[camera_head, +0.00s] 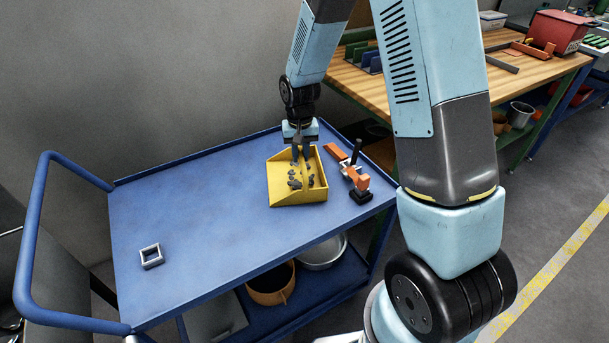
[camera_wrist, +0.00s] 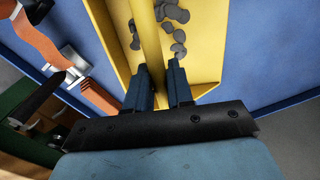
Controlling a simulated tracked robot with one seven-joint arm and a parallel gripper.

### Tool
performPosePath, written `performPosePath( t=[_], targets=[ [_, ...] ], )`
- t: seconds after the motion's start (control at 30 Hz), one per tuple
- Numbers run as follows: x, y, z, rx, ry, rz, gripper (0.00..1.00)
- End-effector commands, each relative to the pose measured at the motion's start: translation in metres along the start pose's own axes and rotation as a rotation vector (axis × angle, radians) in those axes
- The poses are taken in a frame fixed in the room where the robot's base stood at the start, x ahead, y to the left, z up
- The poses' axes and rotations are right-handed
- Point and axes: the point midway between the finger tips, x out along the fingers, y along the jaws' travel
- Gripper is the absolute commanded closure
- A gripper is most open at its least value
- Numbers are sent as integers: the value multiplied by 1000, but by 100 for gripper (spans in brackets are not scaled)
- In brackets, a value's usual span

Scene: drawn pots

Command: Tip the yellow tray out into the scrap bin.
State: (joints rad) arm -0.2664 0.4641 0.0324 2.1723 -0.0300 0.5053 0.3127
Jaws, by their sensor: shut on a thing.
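The yellow tray (camera_head: 281,183) sits on the blue cart top, near its right end. Several dark grey pieces (camera_head: 295,183) lie loose in it. My gripper (camera_head: 301,154) reaches down over the tray from behind. In the wrist view, the gripper (camera_wrist: 158,76) is shut on a yellow bar (camera_wrist: 146,28) that runs across the middle of the tray, with a finger on each side. Grey pieces (camera_wrist: 178,38) lie beside the bar there. No container is clearly marked as the scrap bin; I cannot tell which one it is.
An orange and black clamp (camera_head: 355,180) stands just right of the tray. A grey square frame (camera_head: 151,256) lies on the left of the blue cart (camera_head: 205,215). An orange-brown pot (camera_head: 271,290) and a metal bowl (camera_head: 323,254) are below. A red bin (camera_head: 557,32) stands on the wooden bench.

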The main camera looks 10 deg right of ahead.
Motion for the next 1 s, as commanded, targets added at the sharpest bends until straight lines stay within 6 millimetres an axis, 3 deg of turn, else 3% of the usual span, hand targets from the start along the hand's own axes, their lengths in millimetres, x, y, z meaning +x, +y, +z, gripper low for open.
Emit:
performPosePath(
  t=[0.37, 1.0],
  targets=[
    [-2, 0, 0, 0, 0, 0, 100],
    [-32, 0, 0, 0, 0, 0, 100]
  ],
)
